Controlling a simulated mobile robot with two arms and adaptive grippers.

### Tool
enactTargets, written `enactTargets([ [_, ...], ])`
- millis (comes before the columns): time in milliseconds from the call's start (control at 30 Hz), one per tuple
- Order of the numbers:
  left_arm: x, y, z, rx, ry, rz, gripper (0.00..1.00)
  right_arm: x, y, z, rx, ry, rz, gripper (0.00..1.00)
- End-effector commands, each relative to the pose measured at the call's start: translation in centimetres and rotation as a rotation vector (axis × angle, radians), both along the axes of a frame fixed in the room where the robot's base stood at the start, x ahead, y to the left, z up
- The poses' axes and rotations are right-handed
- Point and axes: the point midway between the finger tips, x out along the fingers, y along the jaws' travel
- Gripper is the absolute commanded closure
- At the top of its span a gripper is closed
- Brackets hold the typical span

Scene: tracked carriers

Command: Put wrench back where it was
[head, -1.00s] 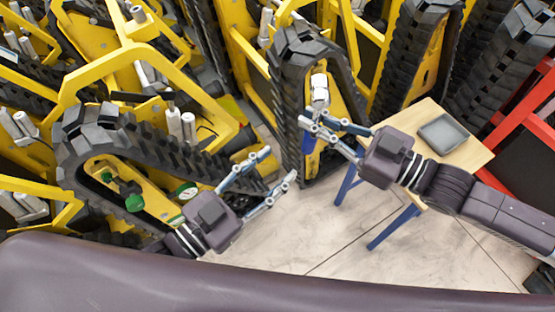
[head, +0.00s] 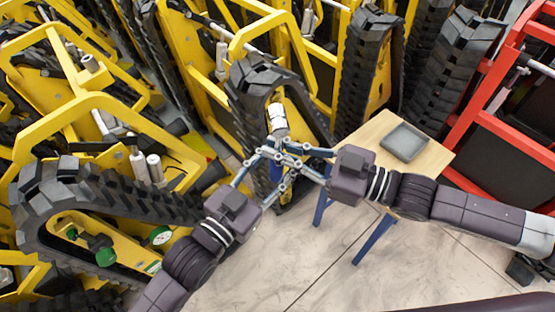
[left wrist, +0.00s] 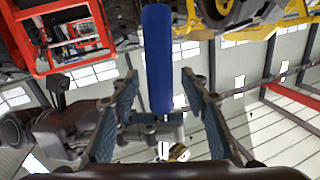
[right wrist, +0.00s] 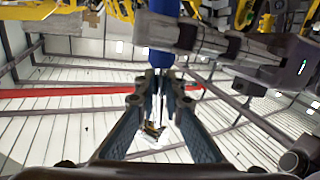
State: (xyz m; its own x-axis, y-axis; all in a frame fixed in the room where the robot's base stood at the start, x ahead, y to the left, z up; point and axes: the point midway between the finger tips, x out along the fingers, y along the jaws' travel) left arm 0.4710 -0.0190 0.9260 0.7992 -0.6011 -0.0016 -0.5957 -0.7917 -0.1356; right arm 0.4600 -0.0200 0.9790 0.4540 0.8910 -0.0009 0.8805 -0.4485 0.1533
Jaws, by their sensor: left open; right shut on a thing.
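The wrench (head: 278,118) has a silver head and a blue handle, and it is held with the head up. My right gripper (head: 274,150) is shut on it just below the head. My left gripper (head: 266,170) is open, with its fingers near the handle. In the left wrist view the blue handle (left wrist: 157,60) stands between the two open fingers, with gaps visible on both sides. In the right wrist view the blue handle (right wrist: 163,32) shows beyond the closed fingertips (right wrist: 160,82). The lower handle is partly hidden by fingers in the head view.
A small wooden table (head: 436,160) with blue legs bears an empty-looking grey tray (head: 404,128) to the right. Yellow tracked carriers (head: 100,110) crowd the left and back. A red frame (head: 490,75) stands at the right. The pale floor (head: 320,255) in front is clear.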

Motion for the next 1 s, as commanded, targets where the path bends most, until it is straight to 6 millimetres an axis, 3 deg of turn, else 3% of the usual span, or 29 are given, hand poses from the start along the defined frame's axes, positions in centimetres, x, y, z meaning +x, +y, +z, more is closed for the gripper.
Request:
enactTargets([
  [233,0.03,-0.04,0.03,0.000,0.000,0.000,0.60,-0.01,0.04,0.17,0.003,-0.003,0.002,1.00],
  [600,0.01,-0.02,0.04,-0.001,-0.001,0.000,1.00,0.00,0.03,0.17,0.003,-0.003,0.002,1.00],
  [733,-0.01,-0.03,0.04,-0.001,-0.001,0.000,1.00,0.00,0.03,0.17,0.003,-0.003,0.001,1.00],
  [767,0.01,-0.04,0.23,-0.003,-0.004,-0.001,1.00,0.00,0.03,0.18,0.003,-0.003,0.001,0.90],
  [900,0.01,-0.04,0.23,-0.003,-0.004,-0.001,1.00,0.00,0.03,0.15,0.002,-0.002,0.000,0.75],
  [1000,0.01,-0.03,0.22,-0.003,-0.004,-0.001,1.00,0.00,0.02,0.11,0.001,-0.002,0.000,0.71],
])
